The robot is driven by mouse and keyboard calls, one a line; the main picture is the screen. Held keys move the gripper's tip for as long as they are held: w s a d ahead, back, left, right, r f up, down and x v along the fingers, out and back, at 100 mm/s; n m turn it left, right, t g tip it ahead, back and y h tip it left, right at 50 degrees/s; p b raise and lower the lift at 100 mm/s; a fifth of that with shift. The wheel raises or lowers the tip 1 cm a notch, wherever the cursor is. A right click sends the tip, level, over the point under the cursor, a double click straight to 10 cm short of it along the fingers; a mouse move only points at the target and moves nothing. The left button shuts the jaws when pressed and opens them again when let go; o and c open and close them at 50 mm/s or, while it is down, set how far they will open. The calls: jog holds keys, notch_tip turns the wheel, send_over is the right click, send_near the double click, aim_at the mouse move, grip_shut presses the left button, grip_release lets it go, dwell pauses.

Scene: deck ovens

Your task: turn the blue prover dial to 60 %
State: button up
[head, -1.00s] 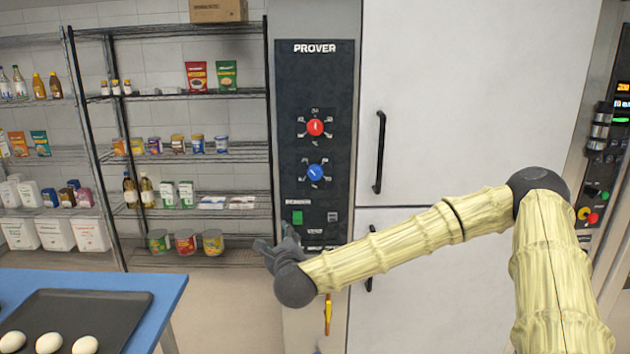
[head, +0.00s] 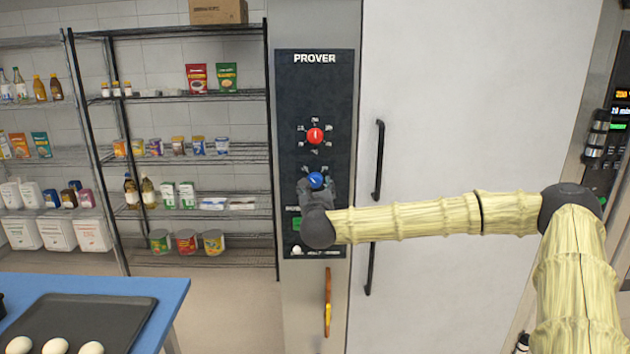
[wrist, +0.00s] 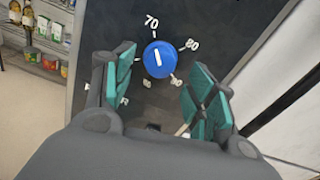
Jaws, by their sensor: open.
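The blue dial (head: 316,180) is on the dark prover panel, below the red dial. In the wrist view the blue dial (wrist: 159,59) has a short white mark, roughly upright in the picture; I cannot tell which end is the pointer. The marks 70 and 80 are readable around it; others are partly hidden by my fingers. My gripper (wrist: 161,68) is open, with green pads left and right of the dial. I cannot tell whether they touch it. In the head view my gripper (head: 317,190) covers the area just below the dial.
The red dial (head: 315,136) is just above. A green button (head: 296,222) lies low on the panel, partly hidden. The black door handle (head: 379,160) stands out to the right. Shelves (head: 185,155) stand left, and a blue table with a tray (head: 120,310) is at lower left.

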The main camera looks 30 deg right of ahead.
aim_at(316, 184)
jog(key=shift+p+x, duration=0.5)
jog(key=shift+x, duration=1.4)
jog(key=c, duration=0.9)
